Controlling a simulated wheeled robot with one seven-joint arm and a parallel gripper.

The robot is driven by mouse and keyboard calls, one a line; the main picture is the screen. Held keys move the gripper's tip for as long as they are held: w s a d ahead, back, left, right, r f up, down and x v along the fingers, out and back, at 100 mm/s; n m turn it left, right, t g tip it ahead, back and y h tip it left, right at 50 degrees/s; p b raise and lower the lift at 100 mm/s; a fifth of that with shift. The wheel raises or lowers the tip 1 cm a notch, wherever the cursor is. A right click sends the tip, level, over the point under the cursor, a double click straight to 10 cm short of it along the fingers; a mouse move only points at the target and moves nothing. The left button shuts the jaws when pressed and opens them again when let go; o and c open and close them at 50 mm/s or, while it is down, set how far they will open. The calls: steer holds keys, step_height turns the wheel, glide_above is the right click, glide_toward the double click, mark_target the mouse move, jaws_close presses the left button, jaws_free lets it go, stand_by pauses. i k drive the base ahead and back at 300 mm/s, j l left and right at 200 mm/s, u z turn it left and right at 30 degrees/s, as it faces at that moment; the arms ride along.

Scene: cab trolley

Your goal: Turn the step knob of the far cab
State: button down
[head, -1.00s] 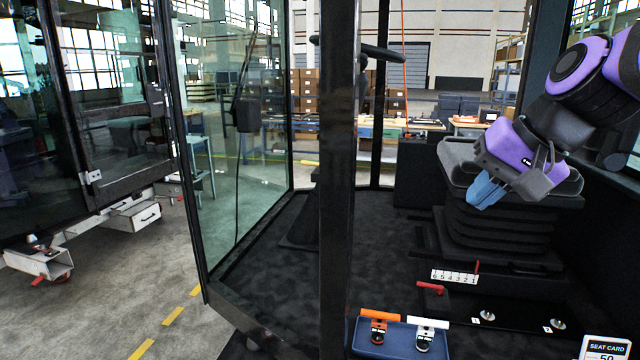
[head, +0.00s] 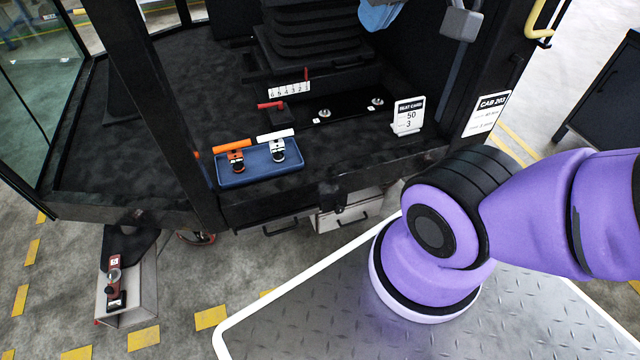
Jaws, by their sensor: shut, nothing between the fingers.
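A cab with a card reading "CAB 203" (head: 487,114) fills the upper part of the head view. At lower left a pale step box (head: 144,290) sits below its floor edge. On the box is a dark red and black plate with a small round knob (head: 113,276). I cannot tell whether this is the far cab's step knob. The rest of the gripper is out of frame.
A blue tray (head: 232,177) on the cab floor holds an orange-handled and a white-handled tool. A seat card (head: 408,116) and red lever (head: 271,105) are behind it. A dark door post (head: 170,100) stands at left. Grey floor with yellow dashes is open at lower left.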

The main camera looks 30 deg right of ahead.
mark_target(339, 209)
steer(key=k+z, duration=0.35)
steer(key=k+l+z, duration=0.1)
steer(key=k+z, duration=0.2)
steer(key=k+l+z, duration=0.2)
steer(key=k+z, duration=0.15)
